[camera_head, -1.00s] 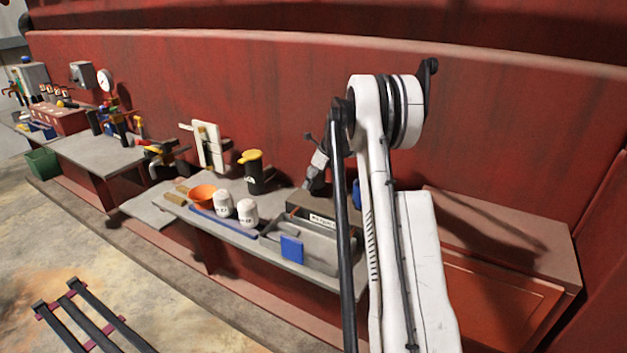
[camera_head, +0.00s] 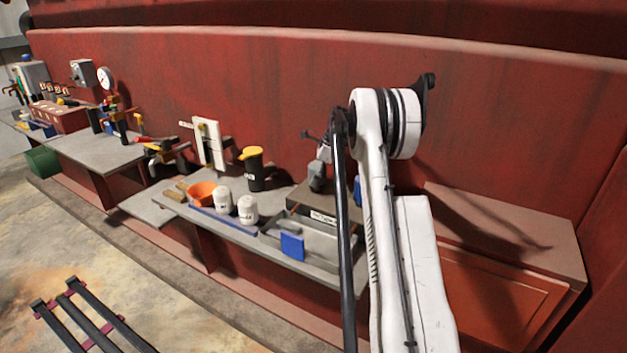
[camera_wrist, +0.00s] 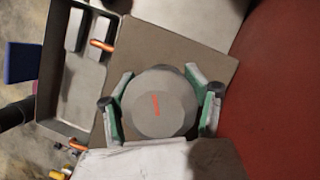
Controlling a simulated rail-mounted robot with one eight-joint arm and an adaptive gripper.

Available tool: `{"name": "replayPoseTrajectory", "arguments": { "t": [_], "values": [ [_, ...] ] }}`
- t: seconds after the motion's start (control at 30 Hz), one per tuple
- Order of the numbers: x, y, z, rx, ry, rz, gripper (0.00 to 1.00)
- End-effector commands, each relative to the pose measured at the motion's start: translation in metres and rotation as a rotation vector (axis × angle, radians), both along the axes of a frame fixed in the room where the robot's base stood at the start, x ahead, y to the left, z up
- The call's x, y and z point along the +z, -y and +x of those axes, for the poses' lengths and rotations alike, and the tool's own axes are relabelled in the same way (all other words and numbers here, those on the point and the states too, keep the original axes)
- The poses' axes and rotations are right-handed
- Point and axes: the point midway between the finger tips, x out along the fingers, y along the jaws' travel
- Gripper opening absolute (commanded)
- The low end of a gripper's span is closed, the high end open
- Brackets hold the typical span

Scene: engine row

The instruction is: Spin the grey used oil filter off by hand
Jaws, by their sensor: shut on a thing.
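Behind the filter is a flat brown block top (camera_wrist: 207,62). In the head view the grey filter (camera_head: 317,177) shows over the block (camera_head: 302,197), close to my arm, which hides part of the area. I cannot tell whether the filter is seated on the block or slightly clear of it.
A grey metal tray (camera_head: 322,243) with a blue piece (camera_head: 292,246) lies in front of the block. Two white filters (camera_head: 247,208), an orange bowl-like funnel (camera_head: 201,192) and a black yellow-topped container (camera_head: 254,170) stand left. A red wall (camera_head: 270,90) rises close behind.

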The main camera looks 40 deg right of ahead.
Motion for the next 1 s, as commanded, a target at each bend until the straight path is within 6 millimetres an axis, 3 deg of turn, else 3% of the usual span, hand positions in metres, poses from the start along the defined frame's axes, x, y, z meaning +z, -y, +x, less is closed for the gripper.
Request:
{"name": "replayPoseTrajectory", "arguments": {
  "t": [0.7,1.0],
  "values": [
    [0.000,-0.001,-0.011,0.872,-0.007,0.000,0.17],
    [0.001,-0.002,-0.012,0.977,-0.006,0.002,0.16]
  ]
}}
